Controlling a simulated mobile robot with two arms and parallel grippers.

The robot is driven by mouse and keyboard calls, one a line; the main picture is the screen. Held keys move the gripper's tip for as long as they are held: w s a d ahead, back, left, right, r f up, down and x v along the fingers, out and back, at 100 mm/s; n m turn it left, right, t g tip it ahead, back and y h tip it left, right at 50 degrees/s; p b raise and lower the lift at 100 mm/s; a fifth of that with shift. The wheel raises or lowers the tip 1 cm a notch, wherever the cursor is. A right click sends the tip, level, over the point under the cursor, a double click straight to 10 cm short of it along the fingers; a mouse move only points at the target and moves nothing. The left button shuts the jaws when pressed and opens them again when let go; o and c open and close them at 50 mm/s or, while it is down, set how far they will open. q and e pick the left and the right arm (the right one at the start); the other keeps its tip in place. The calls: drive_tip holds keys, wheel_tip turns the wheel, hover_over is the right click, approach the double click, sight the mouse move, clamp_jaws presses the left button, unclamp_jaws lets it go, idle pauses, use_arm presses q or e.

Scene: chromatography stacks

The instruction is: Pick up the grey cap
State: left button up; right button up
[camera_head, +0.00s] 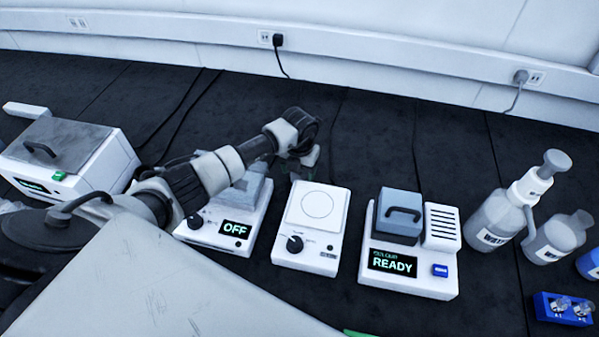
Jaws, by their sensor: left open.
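No separate loose grey cap can be made out. The candidates are a grey box-shaped cover with a dark handle (401,213) on the white READY device (408,281), and the grey top (554,162) of a white-necked bottle (494,221) at the right. I cannot tell which is the grey cap. My left arm reaches in from the left over the OFF device. My left gripper (309,157) is open at its end, above the bench behind the plain white device, small and partly hidden by the wrist. It is apart from both candidates. My right gripper is not in view.
The OFF device (228,239) is partly covered by my arm. A white device with a round plate (317,205) stands between it and the READY device. A lidded bath (103,176) is at the left. A blue holder (561,309) is at lower right. Dark bench behind is clear except cables.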

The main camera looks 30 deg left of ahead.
use_arm(q)
drive_tip(key=shift+w+f, duration=0.1)
drive_tip(key=shift+f, duration=0.7)
drive_tip(key=c, duration=0.7)
drive_tip(key=shift+c, duration=0.2)
drive_tip(key=shift+r, duration=0.15)
